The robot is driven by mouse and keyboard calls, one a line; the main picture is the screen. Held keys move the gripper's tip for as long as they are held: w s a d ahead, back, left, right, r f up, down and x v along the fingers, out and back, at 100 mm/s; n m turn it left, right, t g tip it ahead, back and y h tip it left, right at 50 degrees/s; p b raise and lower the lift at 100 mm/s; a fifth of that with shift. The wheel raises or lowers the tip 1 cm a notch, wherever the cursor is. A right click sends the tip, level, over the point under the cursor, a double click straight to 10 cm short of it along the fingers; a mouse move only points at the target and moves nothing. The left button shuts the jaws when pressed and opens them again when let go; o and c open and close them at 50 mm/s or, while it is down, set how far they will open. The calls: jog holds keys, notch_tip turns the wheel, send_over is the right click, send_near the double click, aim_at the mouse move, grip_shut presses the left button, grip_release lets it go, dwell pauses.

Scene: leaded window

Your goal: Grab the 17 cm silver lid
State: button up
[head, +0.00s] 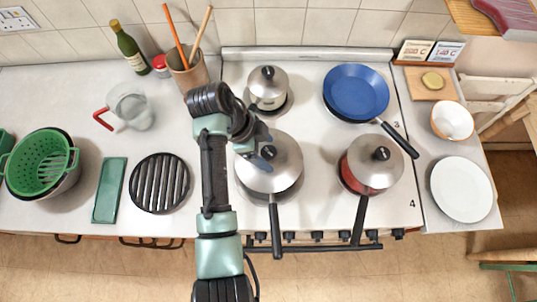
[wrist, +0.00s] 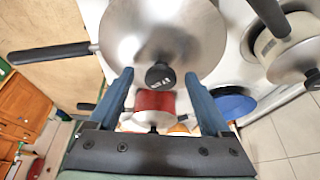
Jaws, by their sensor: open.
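Three silver lids with black knobs show in the head view: on the front left saucepan (head: 282,172), on the small back left pot (head: 267,92) and on the red front right pot (head: 379,167). I cannot tell from the frames which is 17 cm. My gripper (wrist: 158,76) is open at the front left lid, which fills the top of the wrist view (wrist: 190,30). Its black knob (wrist: 160,77) appears between my fingertips, with a gap on each side. Pale marks on the knob are not clearly readable. My arm hides part of this lid in the head view.
A blue frying pan (head: 356,91) sits at the back right of the stove. Saucepan handles stick out over the stove's front edge. A utensil pot (head: 188,75) stands left of the stove, and a black round grate (head: 160,183) lies on the left counter.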

grip_shut()
dwell(1.3)
